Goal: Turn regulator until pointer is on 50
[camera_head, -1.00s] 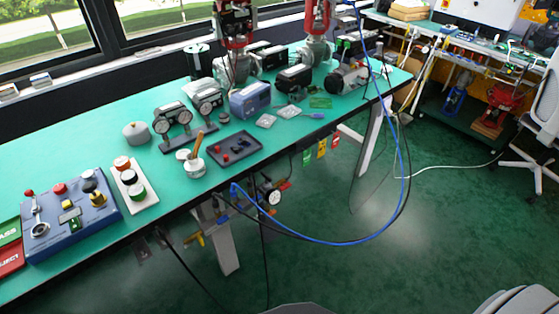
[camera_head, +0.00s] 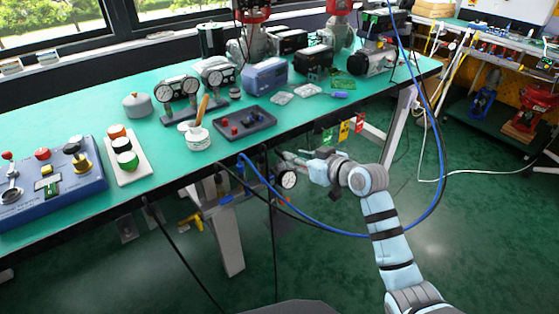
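The regulator's small round gauge (camera_head: 288,179) has a white face and dark rim, and it hangs below the front edge of the green table. Its pointer and numbers are too small to read. My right gripper (camera_head: 286,159) reaches in from the right under the table edge, just above and beside the gauge. Its fingertips are small and overlap the regulator area, so I cannot tell whether they touch it or are open or shut. The regulator's knob is not clearly visible now. My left gripper is not in view.
A blue hose (camera_head: 330,229) loops from the table edge past my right arm. Green, yellow and red tags (camera_head: 344,131) hang near my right wrist. The green table (camera_head: 70,118) carries gauges, a dark tray (camera_head: 262,133) and a blue control box (camera_head: 60,195).

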